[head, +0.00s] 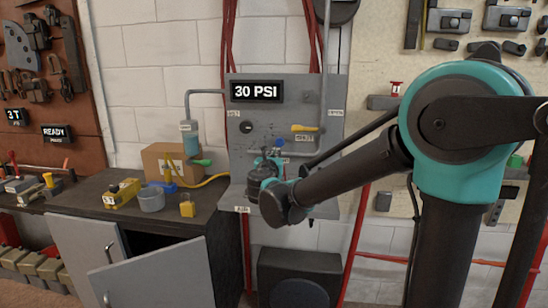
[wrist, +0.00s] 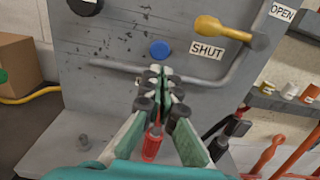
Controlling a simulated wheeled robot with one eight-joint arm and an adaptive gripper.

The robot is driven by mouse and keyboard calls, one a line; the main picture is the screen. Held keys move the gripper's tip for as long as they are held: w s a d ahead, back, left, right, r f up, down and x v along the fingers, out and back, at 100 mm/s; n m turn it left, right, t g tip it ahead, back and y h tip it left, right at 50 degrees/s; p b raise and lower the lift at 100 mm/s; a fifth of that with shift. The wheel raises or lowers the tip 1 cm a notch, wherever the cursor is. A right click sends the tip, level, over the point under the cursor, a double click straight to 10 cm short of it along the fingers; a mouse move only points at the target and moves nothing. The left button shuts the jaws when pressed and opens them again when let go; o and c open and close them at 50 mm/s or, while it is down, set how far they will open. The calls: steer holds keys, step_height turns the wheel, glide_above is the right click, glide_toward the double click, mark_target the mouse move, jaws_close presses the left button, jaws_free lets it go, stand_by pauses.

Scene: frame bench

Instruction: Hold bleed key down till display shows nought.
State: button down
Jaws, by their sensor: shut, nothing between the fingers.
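The display (head: 255,91) on the grey panel reads 30 PSI. A round blue button (head: 279,142) sits on the panel below it; no readable label marks it as the bleed key. In the wrist view the blue button (wrist: 159,50) shows just beyond my fingertips. My gripper (head: 267,158) is shut and empty, pointing at the panel. Its fingertips (wrist: 155,73) appear just below the button in the wrist view; I cannot tell whether they touch it. A yellow lever (wrist: 222,32) is to the right, between tags reading SHUT and OPEN.
A grey pipe (wrist: 215,80) runs across the panel below the button. A red-handled item (wrist: 152,145) shows between my fingers, its distance unclear. A cardboard box (head: 165,160), a grey cup (head: 151,199) and a yellow hose (head: 205,182) are on the bench at left. A cabinet door (head: 155,272) hangs open.

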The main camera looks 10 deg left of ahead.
mark_target(280, 142)
steer(key=w, duration=0.8)
steer(key=shift+w+d, duration=0.15)
steer(key=shift+w, duration=0.25)
steer(key=shift+w, duration=0.1)
steer(key=shift+w, duration=0.75)
steer(key=shift+w+r, duration=0.15)
steer(key=shift+r, duration=0.05)
steer(key=shift+w+d, duration=0.1)
steer(key=shift+w+f, duration=0.1)
steer(key=shift+w, duration=0.1)
steer(key=shift+s, duration=0.2)
stand_by(1.0)
